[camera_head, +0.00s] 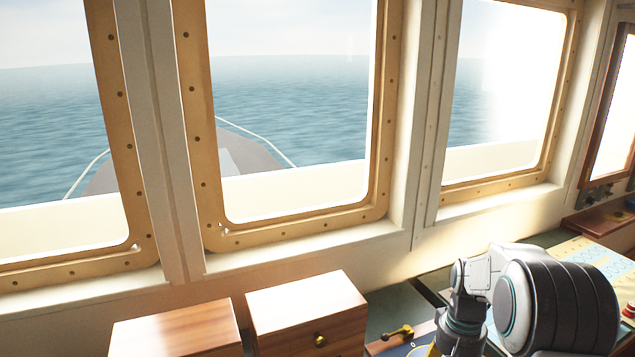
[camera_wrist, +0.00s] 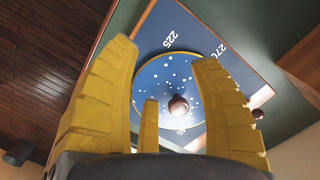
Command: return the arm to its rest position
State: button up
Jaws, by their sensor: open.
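My arm (camera_head: 545,300) shows at the lower right of the head view, bent, with a white link and a large dark rounded joint. Its lower end runs out of the bottom of the frame. My gripper (camera_wrist: 165,52) shows in the wrist view with its yellow fingers spread apart and nothing held between them. Beyond the fingers is a blue panel with a round dial (camera_wrist: 190,75) marked with numbers and white dots. A brown round knob (camera_wrist: 178,106) appears in the gap between the fingers, apart from them as far as I can see.
Two wooden boxes (camera_head: 305,305) stand below the windows in the head view. A brass lever (camera_head: 397,333) lies left of my arm. A console with a pale chart-like top (camera_head: 590,258) is behind and right of the arm. A dark plank floor (camera_wrist: 40,55) shows in the wrist view.

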jog(key=s+a+r+n+t, duration=0.1)
jog(key=s+a+r, duration=0.3)
jog(key=s, duration=0.6)
jog(key=s+a+r+n+t, duration=0.2)
jog(key=s+a+r+t, duration=0.2)
jog(key=s+r, duration=0.4)
jog(key=s, duration=0.3)
jog(key=shift+a+r+t, duration=0.15)
jog(key=shift+a+t, duration=0.15)
jog(key=shift+a, duration=0.1)
